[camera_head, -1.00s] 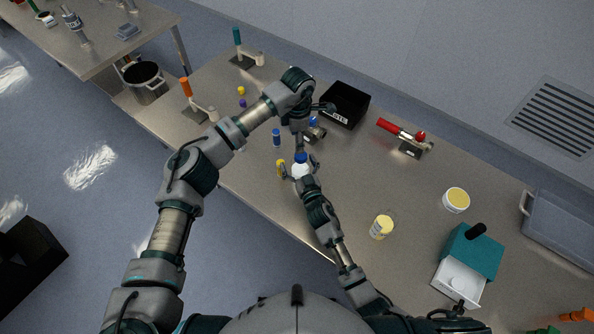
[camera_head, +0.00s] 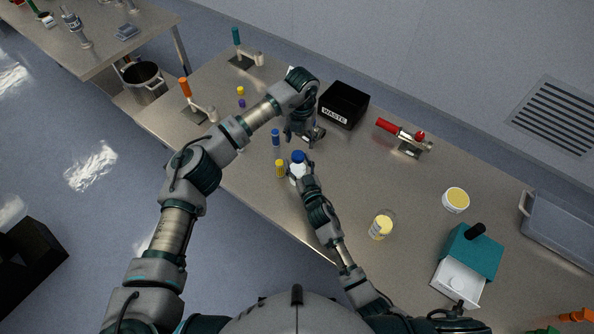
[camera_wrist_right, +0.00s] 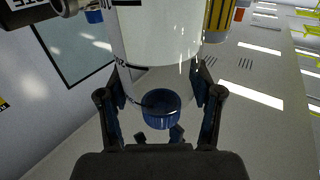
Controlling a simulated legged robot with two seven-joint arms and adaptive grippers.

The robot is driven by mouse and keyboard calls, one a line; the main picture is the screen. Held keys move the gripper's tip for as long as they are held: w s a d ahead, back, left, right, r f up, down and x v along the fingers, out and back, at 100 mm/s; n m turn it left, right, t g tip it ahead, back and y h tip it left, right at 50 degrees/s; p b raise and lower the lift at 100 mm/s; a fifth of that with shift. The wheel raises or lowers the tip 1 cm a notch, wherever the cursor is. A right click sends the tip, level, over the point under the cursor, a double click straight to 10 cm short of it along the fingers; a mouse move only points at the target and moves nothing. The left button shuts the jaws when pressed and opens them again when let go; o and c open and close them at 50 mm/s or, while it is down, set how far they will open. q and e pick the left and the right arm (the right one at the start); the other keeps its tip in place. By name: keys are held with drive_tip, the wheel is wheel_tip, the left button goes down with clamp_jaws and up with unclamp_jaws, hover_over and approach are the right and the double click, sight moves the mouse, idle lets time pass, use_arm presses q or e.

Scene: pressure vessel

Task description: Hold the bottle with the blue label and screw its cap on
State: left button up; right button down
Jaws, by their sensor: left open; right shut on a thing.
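The white bottle (camera_head: 296,172) stands upright at my right gripper (camera_head: 304,172), over the near part of the table. My right gripper is shut on it; in the right wrist view the white body (camera_wrist_right: 155,35) rises between the fingers. The blue cap (camera_head: 298,157) shows at the top of the bottle in the head view. A blue round cap shape (camera_wrist_right: 160,108) also shows between the fingers in the wrist view. I cannot tell how tightly it sits. My left gripper (camera_head: 301,136) is open, behind and above the cap, apart from it. The label is not clearly seen.
A yellow vial (camera_head: 280,169) stands close left of the bottle, and a blue vial (camera_head: 276,138) behind it. A jar (camera_head: 382,225) stands right, with clear table between.

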use_arm(q)
drive_tip(key=n, duration=0.2)
drive_tip(key=d+n, duration=0.1)
drive_tip(key=n, duration=0.2)
drive_tip(key=shift+d, duration=0.2)
drive_tip(key=n, duration=0.5)
drive_tip(key=shift+a, duration=0.55)
